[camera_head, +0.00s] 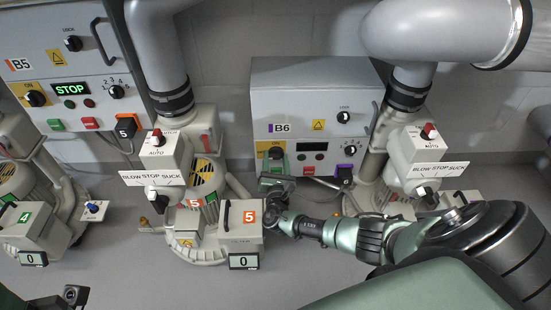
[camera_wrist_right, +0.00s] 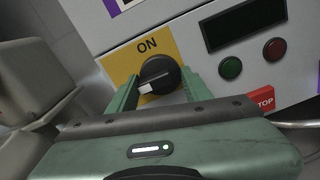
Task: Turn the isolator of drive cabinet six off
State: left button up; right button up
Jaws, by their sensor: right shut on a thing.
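Drive cabinet B6 (camera_head: 345,105) is a grey box on the wall, right of the middle in the head view. Its isolator is a round black knob (camera_wrist_right: 160,72) with a white pointer mark, on a yellow plate (camera_wrist_right: 117,63) marked ON. The mark points to the lower left in the right wrist view. My right gripper (camera_wrist_right: 158,88) is shut on the knob, with one green finger on each side of it. In the head view this gripper (camera_head: 275,185) is in front of the cabinet's lower left corner.
On B6 are a dark display (camera_wrist_right: 243,22), a green button (camera_wrist_right: 230,68), a red button (camera_wrist_right: 275,49) and a red STOP button (camera_wrist_right: 262,98). Cabinet B5 (camera_head: 75,60) is at the left.

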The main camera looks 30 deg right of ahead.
jog(key=shift+s+f, duration=0.15)
jog(key=shift+f, duration=0.05)
dwell(0.3)
jog(key=o, duration=1.3)
jog(key=shift+o, duration=0.2)
jog(key=shift+r, duration=0.15)
